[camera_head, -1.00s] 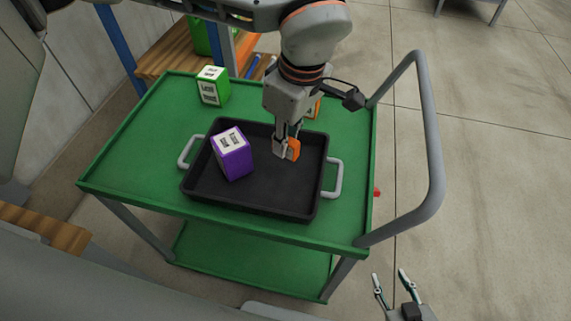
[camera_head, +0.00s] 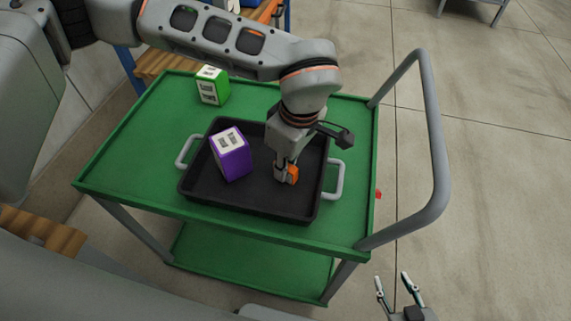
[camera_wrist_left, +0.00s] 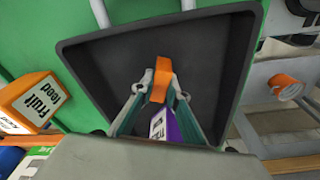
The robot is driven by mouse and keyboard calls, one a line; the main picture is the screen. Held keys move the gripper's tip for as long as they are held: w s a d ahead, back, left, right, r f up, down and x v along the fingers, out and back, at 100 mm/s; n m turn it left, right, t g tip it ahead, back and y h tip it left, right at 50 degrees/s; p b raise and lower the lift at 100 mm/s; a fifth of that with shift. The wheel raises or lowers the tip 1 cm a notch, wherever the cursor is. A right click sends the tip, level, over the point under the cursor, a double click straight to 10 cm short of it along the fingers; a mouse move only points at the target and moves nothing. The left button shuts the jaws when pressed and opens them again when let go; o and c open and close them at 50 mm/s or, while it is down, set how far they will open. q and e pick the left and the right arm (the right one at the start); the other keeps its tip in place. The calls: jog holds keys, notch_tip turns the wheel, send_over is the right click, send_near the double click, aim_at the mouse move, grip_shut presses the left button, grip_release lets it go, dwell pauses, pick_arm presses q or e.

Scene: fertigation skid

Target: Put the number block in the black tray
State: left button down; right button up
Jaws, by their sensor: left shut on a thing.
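The orange number block (camera_head: 292,174) is between the fingertips of my left gripper (camera_head: 284,172), which is shut on it. It also shows in the left wrist view (camera_wrist_left: 160,78); its digit cannot be read. The gripper points down inside the black tray (camera_head: 250,197), right of its middle. I cannot tell whether the block touches the tray floor. The tray, with a light handle at each end, also fills much of the wrist view (camera_wrist_left: 105,58). My right gripper (camera_head: 396,289) is open and empty, off the cart at the lower right.
A purple carton (camera_head: 236,163) stands in the tray, left of my left gripper. A green carton (camera_head: 213,88) stands at the back of the green cart (camera_head: 140,150). An orange carton (camera_wrist_left: 32,98) shows in the wrist view. A grey handle (camera_head: 437,150) rises at the cart's right.

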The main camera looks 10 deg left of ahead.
aim_at(292, 168)
pick_arm(q)
jog(key=shift+f, duration=0.2)
jog(key=c, duration=2)
grip_release()
jog(key=shift+r, duration=0.1)
jog(key=r, duration=0.4)
jog(key=d+r+p, duration=0.1)
jog(key=r, duration=0.7)
jog(key=shift+s+d, duration=0.3)
jog(key=shift+d, duration=0.05)
jog(key=shift+r, duration=0.1)
